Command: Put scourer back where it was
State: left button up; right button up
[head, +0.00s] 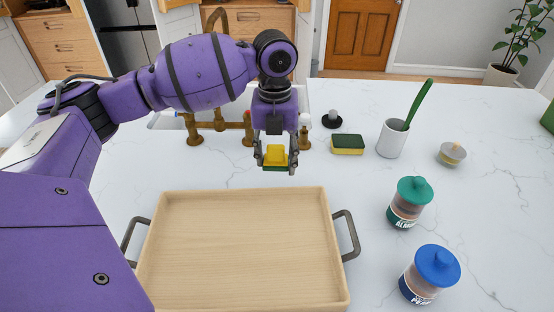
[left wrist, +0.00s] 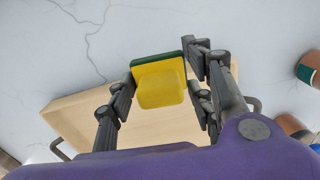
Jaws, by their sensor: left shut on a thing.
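The scourer (head: 275,155), yellow with a green layer, is held in the air by my left gripper (head: 276,164) behind the wooden tray's far edge. The left gripper is shut on it, one finger on each side. In the left wrist view, the scourer's yellow block (left wrist: 160,88) and its dark green layer show between the fingers, with the tray beyond it. A second yellow and dark green sponge (head: 347,146) lies on the white counter to the right of the gripper. My right gripper is in neither view.
The empty wooden tray (head: 240,250) with dark handles fills the front. A white cup (head: 391,140) with a green-handled brush, a green-lidded jar (head: 408,203), a blue-lidded jar (head: 430,275) and a small pot (head: 452,154) stand right. A brass tap (head: 218,118) and sink are behind.

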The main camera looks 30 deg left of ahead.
pick_arm(q)
send_over(275, 178)
notch_tip(275, 178, down, 5)
jog(key=shift+s+r, duration=0.1)
jog(key=shift+s, duration=0.05)
jog(key=shift+w+a+f, duration=0.1)
jog(key=shift+w+f, duration=0.1)
jog(key=shift+f, duration=1.55)
jog(key=shift+f, duration=0.2)
jog(key=o, duration=1.2)
jog(key=shift+r, duration=0.1)
notch_tip(275, 178, up, 12)
jog(key=shift+r, duration=0.1)
